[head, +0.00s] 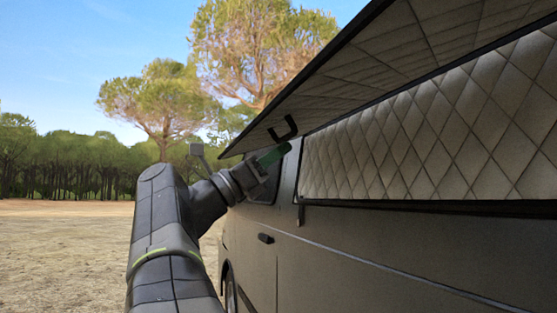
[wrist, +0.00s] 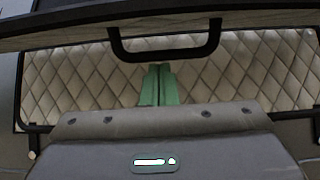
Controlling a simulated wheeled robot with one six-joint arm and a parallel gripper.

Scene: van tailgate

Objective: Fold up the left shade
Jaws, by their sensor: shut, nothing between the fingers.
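The shade (head: 375,75) is a quilted panel with a dark frame, tilted up and outward from the van's side. Its edge also shows along the top of the wrist view (wrist: 60,24). A black U-shaped handle (head: 283,128) hangs from its underside near the left end. It also shows in the wrist view (wrist: 165,55). My gripper (head: 275,154) is shut and empty just below the handle. Its green fingers (wrist: 158,84) point toward the van, their tips just under the handle's bar in the wrist view. I cannot tell whether they touch it.
A quilted panel (head: 430,140) covers the van's side opening below the shade. The grey van body (head: 400,250) fills the lower right, with a door handle (head: 265,238). Open dirt ground (head: 60,250) lies to the left, with trees far behind.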

